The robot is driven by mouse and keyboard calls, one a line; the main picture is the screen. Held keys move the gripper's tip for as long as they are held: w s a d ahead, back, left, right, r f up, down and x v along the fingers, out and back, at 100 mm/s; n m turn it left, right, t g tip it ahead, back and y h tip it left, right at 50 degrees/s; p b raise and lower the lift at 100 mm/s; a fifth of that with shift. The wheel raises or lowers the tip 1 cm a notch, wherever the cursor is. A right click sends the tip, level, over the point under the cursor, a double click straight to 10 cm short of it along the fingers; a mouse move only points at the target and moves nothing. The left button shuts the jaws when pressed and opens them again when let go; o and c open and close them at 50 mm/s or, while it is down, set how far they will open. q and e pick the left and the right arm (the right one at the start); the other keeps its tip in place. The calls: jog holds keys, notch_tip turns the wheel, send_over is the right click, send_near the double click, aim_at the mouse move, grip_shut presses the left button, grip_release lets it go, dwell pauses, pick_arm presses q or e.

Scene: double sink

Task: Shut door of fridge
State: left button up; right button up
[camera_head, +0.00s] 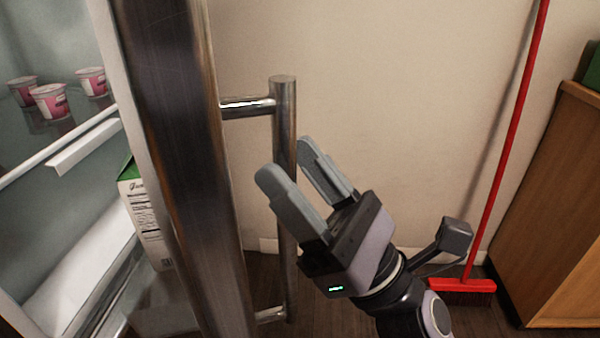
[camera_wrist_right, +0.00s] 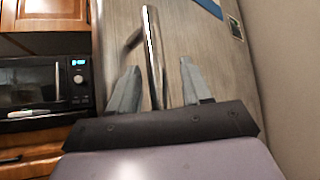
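The fridge door (camera_head: 180,130) stands open and is seen nearly edge-on in the head view, with the lit fridge interior (camera_head: 60,150) to its left. Its upright metal bar handle (camera_head: 284,115) stands out on the right side of the door. My right gripper (camera_head: 288,162) is open at the handle, its near finger covering part of the bar. In the right wrist view, the handle (camera_wrist_right: 152,50) runs between the two spread fingers, nearer the left one. I cannot tell whether either finger touches it. My left gripper is not in view.
Pink cups (camera_head: 50,101) and a carton (camera_head: 146,220) are inside the fridge. A red broom (camera_head: 507,140) leans by the wall, beside a wooden cabinet (camera_head: 555,190) at the right. A microwave (camera_wrist_right: 40,85) shows in the right wrist view.

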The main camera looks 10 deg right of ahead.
pick_arm(q)
jog(key=b, duration=0.1)
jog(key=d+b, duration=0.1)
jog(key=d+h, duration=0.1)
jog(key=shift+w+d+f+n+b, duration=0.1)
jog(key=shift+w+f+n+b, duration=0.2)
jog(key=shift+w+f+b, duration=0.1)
pick_arm(e)
jog(key=v, duration=0.7)
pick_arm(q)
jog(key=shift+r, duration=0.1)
